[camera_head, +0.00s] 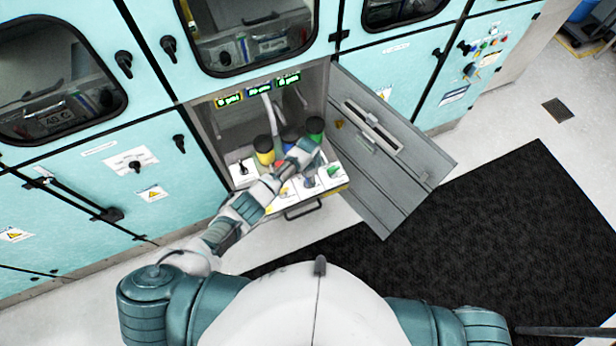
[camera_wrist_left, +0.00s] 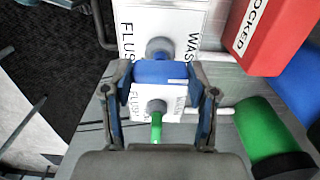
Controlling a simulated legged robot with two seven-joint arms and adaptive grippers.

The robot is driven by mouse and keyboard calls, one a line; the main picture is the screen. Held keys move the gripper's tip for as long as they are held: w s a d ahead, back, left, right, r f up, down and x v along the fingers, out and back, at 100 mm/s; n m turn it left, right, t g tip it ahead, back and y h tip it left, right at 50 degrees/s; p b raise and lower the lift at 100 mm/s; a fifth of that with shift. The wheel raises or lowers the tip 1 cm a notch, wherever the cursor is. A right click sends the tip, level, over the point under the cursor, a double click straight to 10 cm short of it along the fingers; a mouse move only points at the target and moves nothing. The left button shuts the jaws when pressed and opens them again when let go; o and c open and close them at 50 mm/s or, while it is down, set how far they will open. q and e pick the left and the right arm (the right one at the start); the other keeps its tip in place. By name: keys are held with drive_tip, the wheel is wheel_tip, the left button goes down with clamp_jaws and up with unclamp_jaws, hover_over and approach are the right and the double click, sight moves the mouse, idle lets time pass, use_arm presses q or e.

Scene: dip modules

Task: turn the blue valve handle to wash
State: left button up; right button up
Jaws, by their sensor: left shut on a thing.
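The blue valve handle (camera_wrist_left: 160,72) lies between the two fingers of my left gripper (camera_wrist_left: 161,80) in the left wrist view. The fingers are shut on its sides. Its round grey pivot shows just above, on a white plate (camera_wrist_left: 182,22) marked FLUSH at left and WASH at right. The handle sits between the two words; I cannot tell its exact setting. In the head view my left gripper (camera_head: 303,153) reaches into an open cabinet bay and covers the blue handle. My right gripper is out of view.
A green valve handle (camera_wrist_left: 156,128) stands close below. A red LOCKED block (camera_wrist_left: 265,35) and green bottle (camera_wrist_left: 255,130) are at right. In the head view, yellow (camera_head: 264,147) and green (camera_head: 315,127) bottles stand by the gripper; an open grey door (camera_head: 395,165) is at right.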

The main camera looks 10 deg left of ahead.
use_arm(q)
drive_tip(key=shift+w+d+r, duration=0.1)
drive_tip(key=shift+w, duration=0.05)
drive_tip(key=o, duration=1)
drive_tip(key=shift+c, duration=0.2)
drive_tip(key=shift+o, duration=1)
wheel_tip(320, 180, up, 12)
drive_tip(key=shift+f, duration=0.2)
